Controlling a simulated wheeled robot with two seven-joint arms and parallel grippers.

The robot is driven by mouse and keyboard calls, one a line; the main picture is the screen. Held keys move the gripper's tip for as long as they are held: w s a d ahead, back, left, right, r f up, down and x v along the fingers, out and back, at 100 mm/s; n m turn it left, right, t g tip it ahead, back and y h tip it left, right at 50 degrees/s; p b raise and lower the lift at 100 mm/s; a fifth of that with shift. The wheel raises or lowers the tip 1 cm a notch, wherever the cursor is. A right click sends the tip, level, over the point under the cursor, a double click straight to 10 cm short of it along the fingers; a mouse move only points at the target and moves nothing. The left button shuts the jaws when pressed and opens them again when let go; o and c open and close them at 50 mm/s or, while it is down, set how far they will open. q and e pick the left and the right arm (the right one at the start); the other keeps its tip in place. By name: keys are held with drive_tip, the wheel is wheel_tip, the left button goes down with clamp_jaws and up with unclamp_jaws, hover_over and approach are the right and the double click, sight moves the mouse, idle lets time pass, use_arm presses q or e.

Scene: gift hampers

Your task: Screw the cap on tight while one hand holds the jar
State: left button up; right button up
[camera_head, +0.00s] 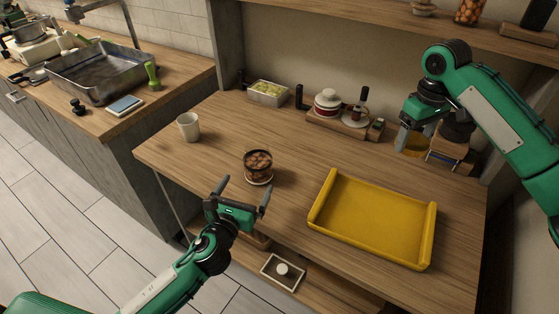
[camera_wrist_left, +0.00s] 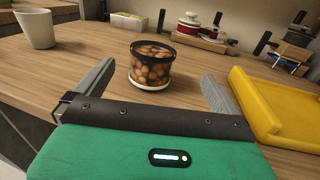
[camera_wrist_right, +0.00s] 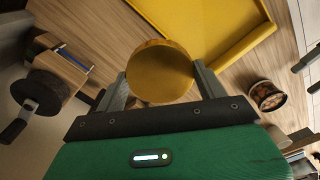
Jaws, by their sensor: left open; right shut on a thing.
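The jar (camera_head: 258,166) is clear with a dark rim and brown round contents. It stands upright without a cap on the table, left of the yellow tray, and also shows in the left wrist view (camera_wrist_left: 152,66) and at the right of the right wrist view (camera_wrist_right: 266,95). My left gripper (camera_head: 245,190) is open and empty, its fingers pointing at the jar from the front, apart from it. My right gripper (camera_wrist_right: 160,80) is shut on a round golden-yellow cap (camera_wrist_right: 160,70), held at the right back of the table. In the head view the cap (camera_head: 413,146) is partly hidden by the fingers.
A yellow tray (camera_head: 433,235) lies empty right of the jar. A white cup (camera_head: 189,126) stands left of it. A light box (camera_head: 268,93) and a wooden board (camera_head: 333,121) with a red-and-white pot (camera_head: 327,102) are behind. The table between jar and tray is clear.

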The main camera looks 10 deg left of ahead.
sight(253, 169)
use_arm(q)
drive_tip(key=shift+s+a, duration=0.15)
drive_tip(key=shift+a, duration=0.25)
use_arm(e)
drive_tip(key=shift+s+a+r, duration=0.2)
drive_tip(key=shift+a+r, duration=0.1)
drive_tip(key=shift+a, duration=0.2)
use_arm(q)
drive_tip(key=shift+w+d+r, duration=0.1)
drive_tip(key=shift+w, duration=0.15)
use_arm(e)
drive_tip(key=shift+d, duration=0.1)
use_arm(q)
drive_tip(key=w, duration=0.4)
drive_tip(key=w+p, duration=0.1)
drive_tip(key=w, duration=0.1)
drive_tip(key=shift+d, duration=0.35)
use_arm(e)
drive_tip(key=shift+w+r, duration=0.1)
drive_tip(key=shift+r, duration=0.4)
use_arm(q)
drive_tip(key=shift+w+d, duration=0.1)
drive_tip(key=shift+w, duration=0.15)
use_arm(e)
drive_tip(key=shift+d, duration=0.15)
